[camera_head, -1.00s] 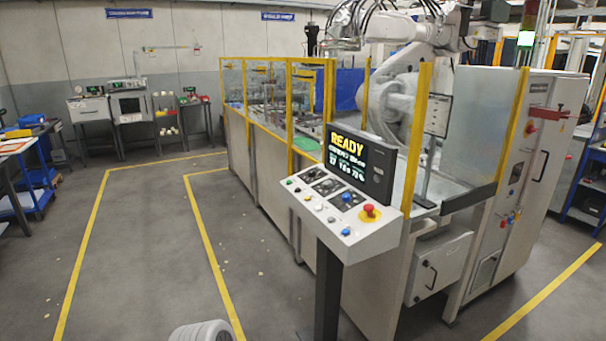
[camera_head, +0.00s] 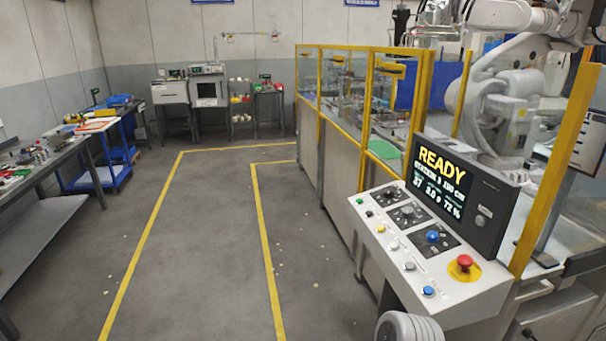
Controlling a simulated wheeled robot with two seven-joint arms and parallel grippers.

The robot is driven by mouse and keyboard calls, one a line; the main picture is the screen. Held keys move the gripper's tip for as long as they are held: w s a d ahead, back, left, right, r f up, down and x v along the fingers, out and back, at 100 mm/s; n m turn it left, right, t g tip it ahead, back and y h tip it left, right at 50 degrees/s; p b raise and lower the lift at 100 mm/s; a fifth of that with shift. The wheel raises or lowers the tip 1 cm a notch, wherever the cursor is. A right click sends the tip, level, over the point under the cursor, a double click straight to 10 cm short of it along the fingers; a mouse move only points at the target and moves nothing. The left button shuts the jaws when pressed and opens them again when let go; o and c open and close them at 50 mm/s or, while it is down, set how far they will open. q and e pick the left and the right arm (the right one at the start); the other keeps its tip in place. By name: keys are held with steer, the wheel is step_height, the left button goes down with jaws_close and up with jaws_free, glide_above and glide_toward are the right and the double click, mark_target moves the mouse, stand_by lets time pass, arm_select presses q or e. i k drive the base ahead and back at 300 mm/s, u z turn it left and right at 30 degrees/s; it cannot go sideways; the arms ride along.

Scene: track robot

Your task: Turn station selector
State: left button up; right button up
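The control console (camera_head: 463,285) stands at the right, a sloped white panel with a dark screen (camera_head: 456,193) reading READY. Several dark square plates with round selector knobs lie on it: one at the upper left (camera_head: 390,195), one in the middle (camera_head: 408,213), and one with a blue knob (camera_head: 432,237). I cannot tell which is the station selector. A red mushroom button (camera_head: 464,262) on yellow sits at the right, with small coloured buttons along the front edge. A rounded grey-white part, seemingly mine, shows at the bottom below the panel. Neither gripper is in view.
A fenced cell with yellow posts (camera_head: 369,95) and a white robot arm (camera_head: 505,85) stands behind the console. A workbench (camera_head: 50,165) and blue cart (camera_head: 100,175) are at the left.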

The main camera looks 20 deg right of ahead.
mark_target(388, 192)
steer(key=i, duration=1.5)
steer(key=z, duration=0.65)
